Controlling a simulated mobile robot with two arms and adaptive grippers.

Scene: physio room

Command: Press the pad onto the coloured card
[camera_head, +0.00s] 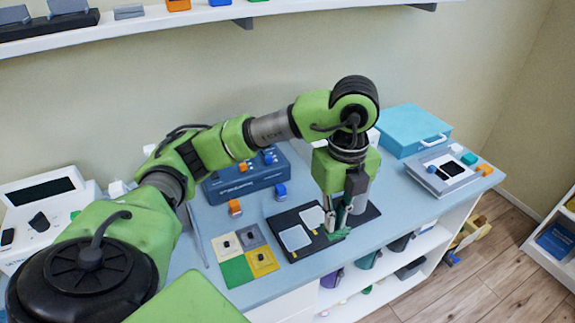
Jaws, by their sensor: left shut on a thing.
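My left gripper (341,217) points down over the right part of a black board (290,215). It is shut on a small green piece (341,235), which I take to be the pad; the fingers partly hide it. Two pale pads (297,237) lie on the board, to the left of the gripper. The coloured card (236,272) lies flat to the left of the board, with grey, whitish, green and yellow squares. Small dark squares sit on some of them. The gripper is clear of the card. Whether the green piece touches the board is hard to tell. My right gripper is not in view.
A blue device (243,182) stands behind the card, with orange clips (235,207) nearby. A white console (45,212) is at the left. A turquoise case (413,130) and a grey device (440,173) stand at the right. Open shelves are below the table's front edge.

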